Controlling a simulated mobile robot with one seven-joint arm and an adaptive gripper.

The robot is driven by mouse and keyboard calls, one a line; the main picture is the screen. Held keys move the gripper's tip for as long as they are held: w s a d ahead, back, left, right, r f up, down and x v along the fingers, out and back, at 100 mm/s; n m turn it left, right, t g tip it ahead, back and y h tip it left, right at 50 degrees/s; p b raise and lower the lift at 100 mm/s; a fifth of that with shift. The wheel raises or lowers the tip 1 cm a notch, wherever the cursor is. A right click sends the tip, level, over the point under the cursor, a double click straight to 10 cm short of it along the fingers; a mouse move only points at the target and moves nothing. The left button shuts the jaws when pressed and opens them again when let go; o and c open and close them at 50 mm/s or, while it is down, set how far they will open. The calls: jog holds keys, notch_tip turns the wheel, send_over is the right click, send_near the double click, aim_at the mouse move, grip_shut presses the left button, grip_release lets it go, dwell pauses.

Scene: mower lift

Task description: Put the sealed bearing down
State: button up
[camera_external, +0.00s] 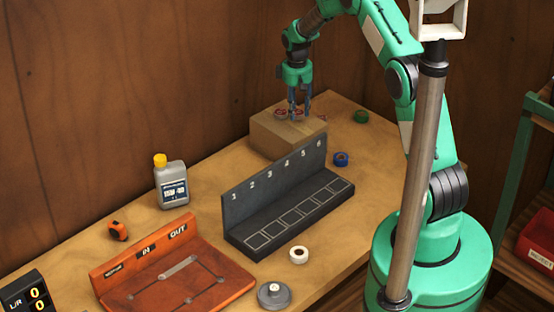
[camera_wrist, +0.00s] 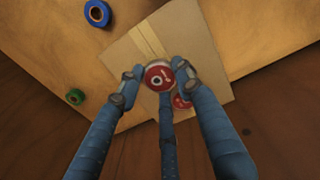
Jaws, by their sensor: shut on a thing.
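My gripper (camera_external: 299,115) is over the cardboard box (camera_external: 262,138) at the back of the bench, pointing down. In the wrist view, its three blue fingers (camera_wrist: 159,78) are shut around a round part with a red face and metal rim, seemingly the sealed bearing (camera_wrist: 157,75). A second red-faced disc (camera_wrist: 182,101) shows partly behind a finger, lower in the picture. The box top (camera_wrist: 190,35) lies beneath. I cannot tell whether the held bearing touches the box.
A dark rack (camera_external: 285,212) with numbered square slots stands in front of the box. An orange tray (camera_external: 180,278) marked IN and OUT, an oil bottle (camera_external: 171,185), a blue roll (camera_external: 341,159), a green roll (camera_external: 361,116) and a white roll (camera_external: 299,255) are on the bench.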

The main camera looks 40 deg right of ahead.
aim_at(297, 112)
jog(key=shift+f, duration=1.75)
jog(key=shift+f, duration=0.15)
jog(key=o, duration=1.2)
notch_tip(297, 112, up, 12)
jog(key=shift+a+b, duration=0.25)
jog(key=shift+b, duration=0.2)
